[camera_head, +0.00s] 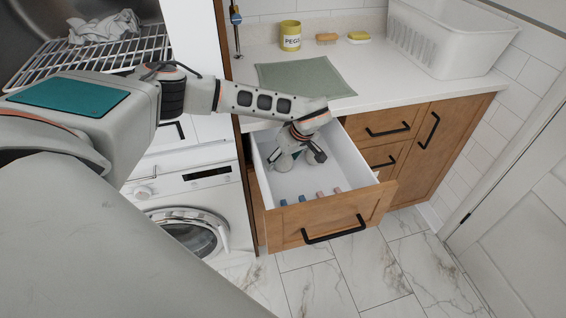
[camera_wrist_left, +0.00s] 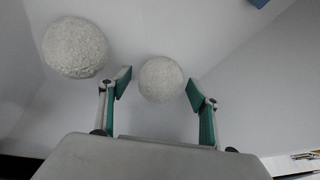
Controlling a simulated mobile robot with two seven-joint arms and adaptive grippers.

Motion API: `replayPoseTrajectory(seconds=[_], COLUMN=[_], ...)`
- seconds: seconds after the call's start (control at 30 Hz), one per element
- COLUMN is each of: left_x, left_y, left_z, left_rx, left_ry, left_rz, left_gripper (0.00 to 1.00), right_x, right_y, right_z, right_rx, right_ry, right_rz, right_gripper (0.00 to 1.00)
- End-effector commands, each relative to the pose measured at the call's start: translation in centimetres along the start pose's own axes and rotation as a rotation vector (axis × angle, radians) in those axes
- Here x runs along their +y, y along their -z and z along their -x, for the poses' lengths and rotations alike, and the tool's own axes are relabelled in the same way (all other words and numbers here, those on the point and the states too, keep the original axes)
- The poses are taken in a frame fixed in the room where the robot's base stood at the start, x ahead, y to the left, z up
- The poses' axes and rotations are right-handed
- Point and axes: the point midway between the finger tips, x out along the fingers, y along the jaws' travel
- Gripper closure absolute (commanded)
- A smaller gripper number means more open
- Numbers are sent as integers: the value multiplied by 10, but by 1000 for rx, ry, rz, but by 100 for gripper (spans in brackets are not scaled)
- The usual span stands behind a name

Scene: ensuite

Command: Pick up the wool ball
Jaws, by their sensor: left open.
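Two off-white, rough-textured wool balls show in the left wrist view. One ball (camera_wrist_left: 160,80) lies between the spread fingertips of my left gripper (camera_wrist_left: 158,88), with a gap visible on each side. The other ball (camera_wrist_left: 75,47) is to the left, outside the fingers. In the head view my left gripper (camera_head: 301,160) reaches down into an open white-lined drawer (camera_head: 345,165) with a wooden front, its fingers apart. I cannot make out the balls in the head view; the gripper and arm hide that part of the drawer. My right gripper does not show.
Small blue pegs (camera_head: 283,202) and pink pegs (camera_head: 337,190) lie near the drawer's front. Above is a counter with a green mat (camera_head: 300,77), a yellow PEGS tin (camera_head: 290,36) and a white basket (camera_head: 445,40). A washing machine (camera_head: 190,205) stands left of the drawer.

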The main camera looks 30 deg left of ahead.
Motion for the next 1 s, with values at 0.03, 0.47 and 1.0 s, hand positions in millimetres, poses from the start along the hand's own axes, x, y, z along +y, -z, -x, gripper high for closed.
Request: replayPoseTrajectory(seconds=[0.03,0.47,1.0], left_x=[0,0,0], left_y=[-1,0,4], left_z=[-6,-9,0], left_rx=[-1,-1,1], left_ry=[1,-1,-3], left_rz=[1,1,2], left_gripper=[38,69,77], right_x=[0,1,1], right_y=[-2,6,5], right_z=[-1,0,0], right_rx=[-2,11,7], right_ry=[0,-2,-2], right_rz=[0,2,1], right_gripper=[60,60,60])
